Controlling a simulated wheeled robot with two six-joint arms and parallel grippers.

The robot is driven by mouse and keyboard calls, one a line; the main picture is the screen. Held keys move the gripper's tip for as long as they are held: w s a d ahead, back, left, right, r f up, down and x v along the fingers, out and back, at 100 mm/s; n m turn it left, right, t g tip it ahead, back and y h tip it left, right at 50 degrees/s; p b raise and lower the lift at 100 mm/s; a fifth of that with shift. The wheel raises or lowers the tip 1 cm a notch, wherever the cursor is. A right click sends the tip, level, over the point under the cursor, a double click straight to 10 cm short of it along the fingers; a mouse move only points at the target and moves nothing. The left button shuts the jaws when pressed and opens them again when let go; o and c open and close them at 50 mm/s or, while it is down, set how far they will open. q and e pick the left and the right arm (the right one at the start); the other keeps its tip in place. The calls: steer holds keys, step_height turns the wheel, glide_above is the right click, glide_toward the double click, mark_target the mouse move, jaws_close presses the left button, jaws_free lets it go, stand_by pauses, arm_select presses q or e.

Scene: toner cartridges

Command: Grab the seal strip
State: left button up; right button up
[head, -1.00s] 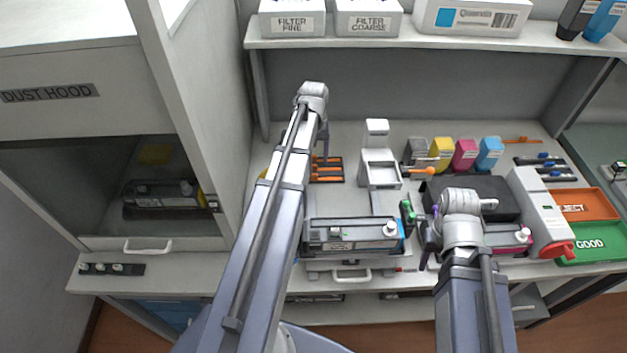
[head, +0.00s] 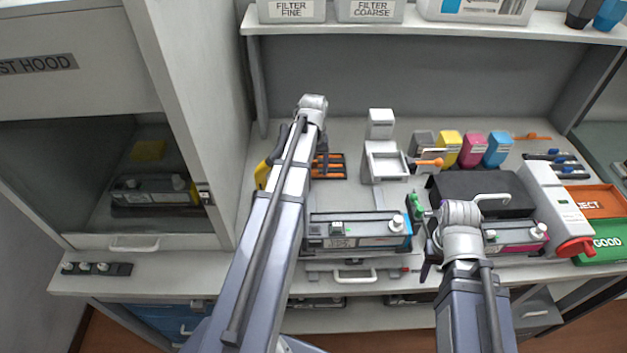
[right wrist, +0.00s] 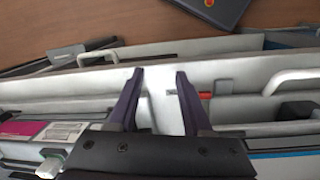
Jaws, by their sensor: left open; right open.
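I cannot pick out a seal strip with certainty. A cartridge with a cyan end (head: 358,240) lies on the bench between my arms. A cartridge with a magenta end (head: 515,237) lies partly behind my right wrist. It also shows in the right wrist view (right wrist: 40,131). My right gripper (head: 428,262) points down beside the gap between the cartridges. In the right wrist view it is open (right wrist: 158,78), with nothing between its fingers. A small red piece (right wrist: 205,95) sits just right of the fingers there. My left gripper (head: 322,150) is open over an orange-handled tool rack, partly hidden by its arm.
A white stand (head: 384,160) and several coloured bottles (head: 472,150) stand at the back. A black box (head: 480,193) lies behind my right wrist. Orange (head: 598,202) and green (head: 602,243) trays are at the right. The dust hood (head: 100,180) stands at the left.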

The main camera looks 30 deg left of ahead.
arm_select(q)
jaws_close()
stand_by(0.6)
